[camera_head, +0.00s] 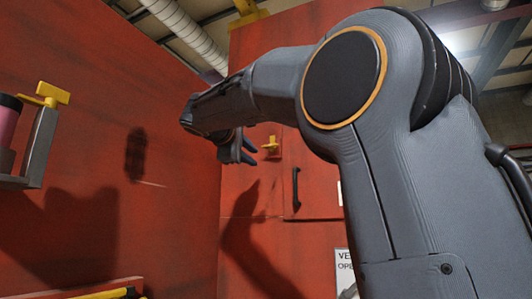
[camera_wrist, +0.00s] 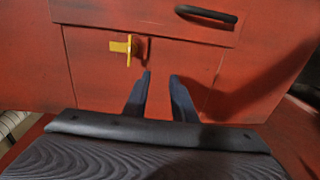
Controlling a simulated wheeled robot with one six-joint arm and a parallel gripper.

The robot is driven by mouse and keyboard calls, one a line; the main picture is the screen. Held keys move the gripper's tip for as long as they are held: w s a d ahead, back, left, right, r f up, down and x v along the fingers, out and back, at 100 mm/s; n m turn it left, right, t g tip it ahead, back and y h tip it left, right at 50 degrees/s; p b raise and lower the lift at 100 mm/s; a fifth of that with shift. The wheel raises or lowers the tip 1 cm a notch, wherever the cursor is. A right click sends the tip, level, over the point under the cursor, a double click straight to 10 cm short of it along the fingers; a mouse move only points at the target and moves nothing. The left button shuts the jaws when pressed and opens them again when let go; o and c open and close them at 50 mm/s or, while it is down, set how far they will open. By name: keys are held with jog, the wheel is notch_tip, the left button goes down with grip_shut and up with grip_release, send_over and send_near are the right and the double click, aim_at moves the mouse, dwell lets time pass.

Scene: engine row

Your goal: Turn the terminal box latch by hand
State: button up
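The terminal box latch is a small yellow piece (camera_head: 270,145) on a red door in the head view, above and left of a black handle. In the wrist view the yellow latch (camera_wrist: 128,48) sits left of centre on the red panel. My gripper (camera_head: 243,150) is in front of the door, just left of the latch in the head view. In the wrist view its two dark fingers (camera_wrist: 160,78) are spread apart with nothing between them. The latch lies beyond and to the left of the fingertips, apart from them.
A black bar handle (camera_head: 296,188) is on the red door; it also shows in the wrist view (camera_wrist: 206,15). A red wall stands at left, with a grey bracket (camera_head: 38,148) carrying a yellow fitting (camera_head: 50,94). A white sign (camera_head: 344,265) is low on the right.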

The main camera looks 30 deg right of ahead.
jog(key=h, duration=0.2)
send_near(271, 142)
notch_tip(271, 142, down, 2)
jog(key=s+a, duration=0.2)
jog(key=p+x, duration=0.3)
jog(key=x, duration=0.4)
jog(key=shift+w+d+m, duration=0.15)
jog(key=shift+d+m, duration=0.15)
jog(key=shift+d, duration=0.05)
grip_shut()
